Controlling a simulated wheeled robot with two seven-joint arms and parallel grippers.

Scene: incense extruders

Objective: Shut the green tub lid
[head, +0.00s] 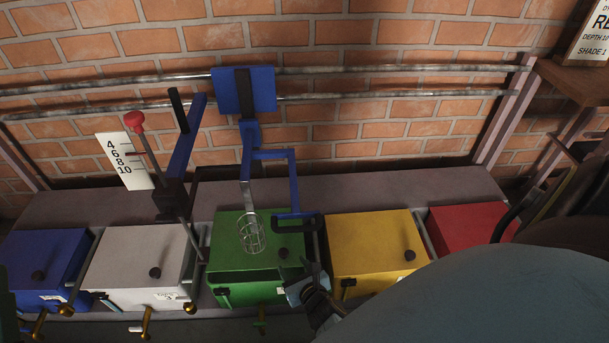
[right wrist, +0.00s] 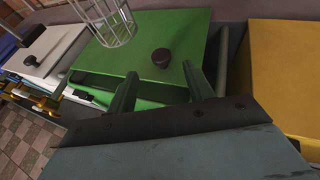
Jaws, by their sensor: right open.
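The green tub (head: 240,292) stands mid-row, with its green lid (head: 228,245) on top and a dark round knob (head: 284,253) on the lid. In the right wrist view the lid (right wrist: 130,63) and knob (right wrist: 161,58) lie just beyond the fingers. My right gripper (head: 305,285) is at the tub's front right corner, open and empty. In the right wrist view my right gripper (right wrist: 160,72) has its two fingers wide apart, pointing at the lid.
A wire basket (head: 252,234) hangs over the green lid from a blue bracket (head: 292,180). A yellow tub (head: 370,240) stands close on the right, a white tub (head: 130,260) on the left. A red-knobbed lever (head: 134,122) leans between white and green.

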